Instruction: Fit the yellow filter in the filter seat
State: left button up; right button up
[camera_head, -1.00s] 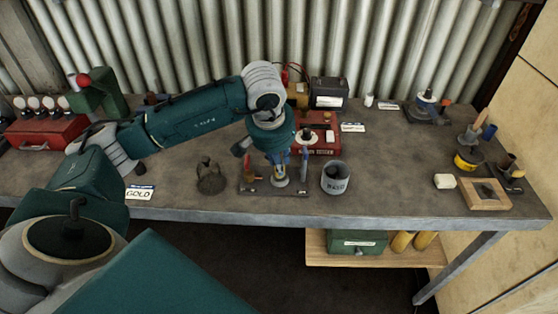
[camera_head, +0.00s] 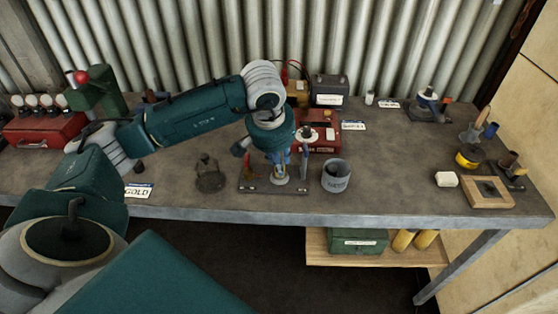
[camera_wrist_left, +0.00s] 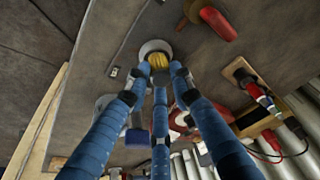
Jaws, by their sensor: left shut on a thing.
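My left gripper (camera_head: 280,174) points straight down over the dark board (camera_head: 258,188) at the front of the bench. Its blue fingers are shut on the yellow filter (camera_wrist_left: 158,62), which shows between the fingertips in the left wrist view. The pale round filter seat (camera_wrist_left: 152,47) is directly beneath the filter; its rim also shows in the head view (camera_head: 279,182). The filter is at the seat and looks about upright. The fingers hide its lower edge, so I cannot tell whether it is fully down. My right gripper is not in view.
A grey tin (camera_head: 336,177) stands close to the right of the board. A dark object (camera_head: 209,175) is to the left. A red-handled tool (camera_wrist_left: 212,22) lies near the seat. A red box (camera_head: 322,143) is behind.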

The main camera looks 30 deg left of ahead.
pick_arm(q)
jog(key=shift+f+b, duration=0.35)
jog(key=shift+b, duration=0.05)
dwell(0.4)
jog(key=o, duration=1.4)
jog(key=shift+c, duration=0.2)
jog(key=shift+r, duration=0.15)
jog(key=shift+r+p, duration=2)
jog(key=shift+r, duration=1.4)
